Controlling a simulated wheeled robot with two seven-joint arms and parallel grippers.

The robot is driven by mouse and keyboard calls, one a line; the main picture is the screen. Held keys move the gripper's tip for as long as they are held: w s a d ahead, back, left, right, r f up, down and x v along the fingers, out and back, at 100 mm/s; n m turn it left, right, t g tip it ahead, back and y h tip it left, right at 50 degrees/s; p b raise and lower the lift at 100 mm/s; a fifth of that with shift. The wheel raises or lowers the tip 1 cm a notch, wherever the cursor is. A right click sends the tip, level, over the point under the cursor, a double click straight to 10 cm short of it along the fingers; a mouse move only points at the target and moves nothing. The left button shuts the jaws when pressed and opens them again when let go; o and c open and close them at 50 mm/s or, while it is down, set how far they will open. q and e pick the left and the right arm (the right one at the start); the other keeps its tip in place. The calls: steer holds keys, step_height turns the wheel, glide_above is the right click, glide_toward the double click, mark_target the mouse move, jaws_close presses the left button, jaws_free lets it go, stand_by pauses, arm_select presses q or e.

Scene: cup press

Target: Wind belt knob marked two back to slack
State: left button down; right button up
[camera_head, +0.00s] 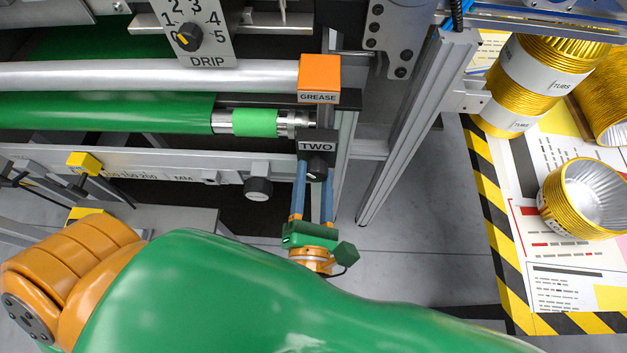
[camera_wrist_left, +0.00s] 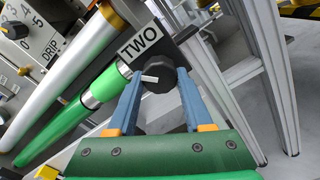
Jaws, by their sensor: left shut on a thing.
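The belt knob is a black round knob (camera_wrist_left: 158,78) with a white pointer line, just below the TWO plate (camera_wrist_left: 142,41) in the left wrist view. In the head view the knob (camera_head: 317,166) sits under the TWO plate (camera_head: 317,147), partly hidden by the fingers. My left gripper (camera_head: 314,176) reaches up to it from below; its blue fingers are shut on the knob, one on each side. In the wrist view the fingertips (camera_wrist_left: 158,80) flank the knob. The green belt (camera_head: 110,113) runs left from beside it. My right gripper is not in view.
An orange GREASE block (camera_head: 319,74) sits above the TWO plate. A DRIP dial (camera_head: 189,37) is at upper left. Another black knob (camera_head: 258,188) is to the left. A metal post (camera_head: 420,120) stands at right, before a table with gold foil cups (camera_head: 590,199).

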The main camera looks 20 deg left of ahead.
arm_select(q)
steer(key=n+b, duration=0.3)
steer(key=n, duration=0.2)
steer(key=shift+f+b, duration=0.2)
steer(key=shift+b, duration=0.1)
steer(key=shift+d+r+n+b, duration=0.1)
steer(key=shift+r+n+b, duration=0.1)
steer(key=shift+n+b, duration=0.95)
steer(key=shift+n, duration=0.35)
steer(key=shift+c, duration=1.5)
jaws_free()
